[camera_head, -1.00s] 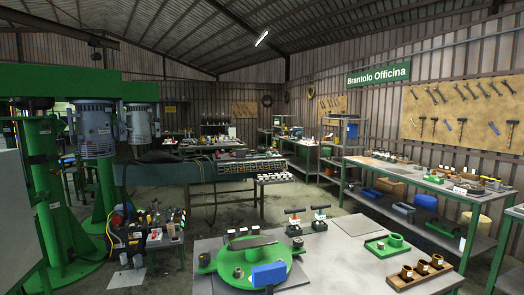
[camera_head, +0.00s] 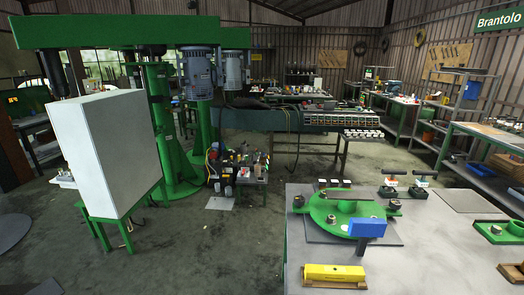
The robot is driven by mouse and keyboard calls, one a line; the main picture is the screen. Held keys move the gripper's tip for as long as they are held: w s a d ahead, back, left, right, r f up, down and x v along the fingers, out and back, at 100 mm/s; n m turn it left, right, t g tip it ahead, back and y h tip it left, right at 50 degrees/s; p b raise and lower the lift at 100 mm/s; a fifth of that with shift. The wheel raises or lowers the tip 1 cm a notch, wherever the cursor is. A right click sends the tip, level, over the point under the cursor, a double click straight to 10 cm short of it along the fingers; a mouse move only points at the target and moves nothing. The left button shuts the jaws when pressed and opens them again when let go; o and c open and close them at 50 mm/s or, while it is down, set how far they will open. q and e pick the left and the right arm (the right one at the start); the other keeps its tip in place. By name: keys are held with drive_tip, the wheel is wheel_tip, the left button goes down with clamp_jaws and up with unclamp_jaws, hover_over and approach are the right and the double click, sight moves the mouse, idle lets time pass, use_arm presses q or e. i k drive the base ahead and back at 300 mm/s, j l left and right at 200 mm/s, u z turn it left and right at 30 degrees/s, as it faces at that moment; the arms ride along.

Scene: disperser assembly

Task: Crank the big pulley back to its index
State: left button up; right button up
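A green round disc (camera_head: 322,214), which looks like the big pulley, lies flat on the grey table at the lower right. A dark bar (camera_head: 349,193) lies across its far side, and short metal posts stand on and around it. A blue block (camera_head: 367,228) stands at its near right edge and hides part of the rim. I cannot make out an index mark. Neither of my grippers is in view.
The grey table (camera_head: 305,251) also bears a yellow block (camera_head: 334,273), two handled tools (camera_head: 393,183) and a green tray (camera_head: 498,232). A white cabinet (camera_head: 105,155) stands at the left.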

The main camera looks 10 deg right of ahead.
sight(349, 103)
drive_tip(key=i+j+u, duration=0.1)
drive_tip(key=j, duration=0.25)
drive_tip(key=i+j, duration=0.2)
drive_tip(key=j, duration=0.15)
drive_tip(key=i+j+u, duration=0.15)
drive_tip(key=j, duration=0.2)
drive_tip(key=i+j, duration=0.3)
drive_tip(key=i, duration=0.15)
drive_tip(key=i+j, duration=0.25)
drive_tip(key=i, duration=0.2)
drive_tip(key=i+j+z, duration=0.1)
drive_tip(key=i+z, duration=0.4)
drive_tip(key=i, duration=0.3)
drive_tip(key=i+z, duration=0.2)
drive_tip(key=i, duration=0.6)
drive_tip(key=i+j+z, duration=0.2)
drive_tip(key=i, duration=0.6)
drive_tip(key=i+l+z, duration=0.1)
drive_tip(key=i+z, duration=0.25)
drive_tip(key=i+j+z, duration=0.1)
drive_tip(key=i+z, duration=0.25)
drive_tip(key=i, duration=0.15)
drive_tip(key=i+l+z, duration=0.1)
drive_tip(key=i+z, duration=0.75)
drive_tip(key=i+j+z, duration=0.2)
drive_tip(key=i, duration=0.85)
drive_tip(key=l, duration=0.1)
